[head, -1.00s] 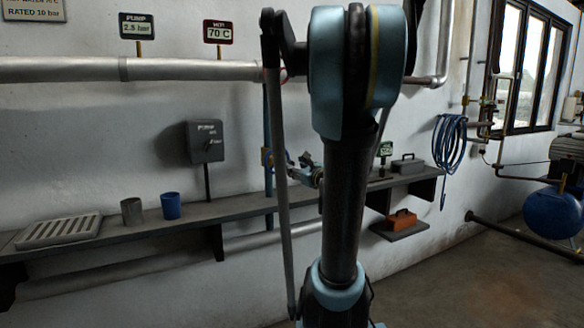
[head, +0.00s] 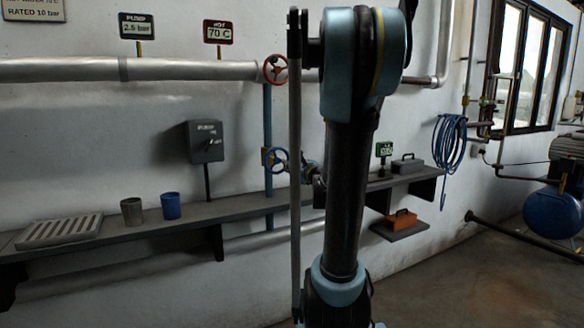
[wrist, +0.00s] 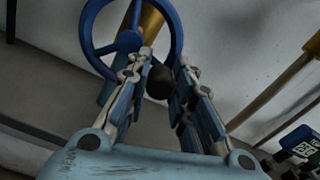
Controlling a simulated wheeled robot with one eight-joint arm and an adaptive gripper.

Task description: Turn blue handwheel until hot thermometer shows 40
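The blue handwheel (head: 275,160) is on a vertical blue pipe above the shelf. In the wrist view the blue handwheel (wrist: 97,45) fills the top, with its rim and spokes clear. My gripper (wrist: 164,60) has its two fingers apart, with the tips at the wheel's lower right rim and a dark round part between them. I cannot tell whether the fingers touch the rim. In the head view my arm mostly hides the gripper. The hot thermometer (head: 218,32) at the top reads 70 C.
A red handwheel (head: 276,69) sits on the upper pipe. A pump sign (head: 137,26) reads 2.5 bar. A grey box (head: 206,141), two cups and a grate are along the shelf (head: 120,240).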

